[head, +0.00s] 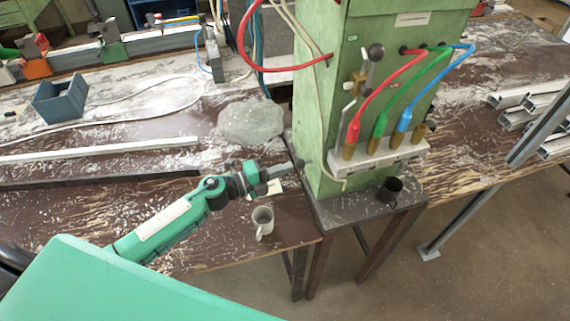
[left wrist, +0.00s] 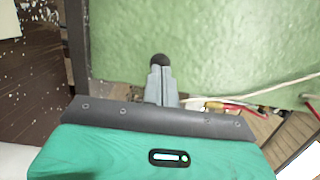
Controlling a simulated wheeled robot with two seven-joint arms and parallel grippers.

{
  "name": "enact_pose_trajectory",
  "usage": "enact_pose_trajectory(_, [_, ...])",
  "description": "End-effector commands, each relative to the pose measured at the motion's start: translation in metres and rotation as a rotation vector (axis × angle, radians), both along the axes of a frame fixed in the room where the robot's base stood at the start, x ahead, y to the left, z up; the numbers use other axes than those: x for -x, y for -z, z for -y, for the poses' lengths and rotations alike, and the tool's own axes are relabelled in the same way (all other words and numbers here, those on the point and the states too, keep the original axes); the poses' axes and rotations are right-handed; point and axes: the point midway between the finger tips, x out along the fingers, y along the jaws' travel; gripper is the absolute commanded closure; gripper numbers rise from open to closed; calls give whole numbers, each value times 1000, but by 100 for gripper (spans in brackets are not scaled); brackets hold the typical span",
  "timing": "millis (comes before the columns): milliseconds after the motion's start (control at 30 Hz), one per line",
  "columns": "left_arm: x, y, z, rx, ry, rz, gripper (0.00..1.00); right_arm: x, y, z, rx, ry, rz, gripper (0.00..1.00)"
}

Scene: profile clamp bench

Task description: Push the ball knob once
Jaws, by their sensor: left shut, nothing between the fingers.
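The green cabinet (head: 318,120) stands on a small dark stand. In the left wrist view a dark ball knob (left wrist: 160,60) shows against the cabinet's green side (left wrist: 220,45), right at my fingertips. In the head view the ball knob (head: 301,163) is a small dark spot low on the cabinet's left side. My left gripper (head: 289,168) is shut and empty, its fingertips pointing at the knob; it also shows in the left wrist view (left wrist: 160,75). I cannot tell whether the tips touch the knob. My right gripper is not in view.
A light mug (head: 262,222) stands on the bench below my left gripper. A dark mug (head: 390,189) stands on the stand's front. Another dark ball (head: 376,52) tops a lever on the cabinet front, beside red, green and blue cables. A grey stone-like lump (head: 250,122) lies behind my gripper.

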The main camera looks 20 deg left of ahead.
Motion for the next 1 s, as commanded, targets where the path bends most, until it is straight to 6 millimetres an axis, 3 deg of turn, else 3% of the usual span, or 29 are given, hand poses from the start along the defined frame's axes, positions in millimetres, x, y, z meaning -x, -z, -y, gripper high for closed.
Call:
enact_pose_trajectory(467, [-4,0,5,0,1,0,100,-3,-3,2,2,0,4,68])
enact_pose_trajectory(733, [-18,-1,23,1,0,1,100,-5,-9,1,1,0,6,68])
enact_pose_trajectory(1000, [-19,-2,24,3,0,4,100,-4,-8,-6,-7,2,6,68])
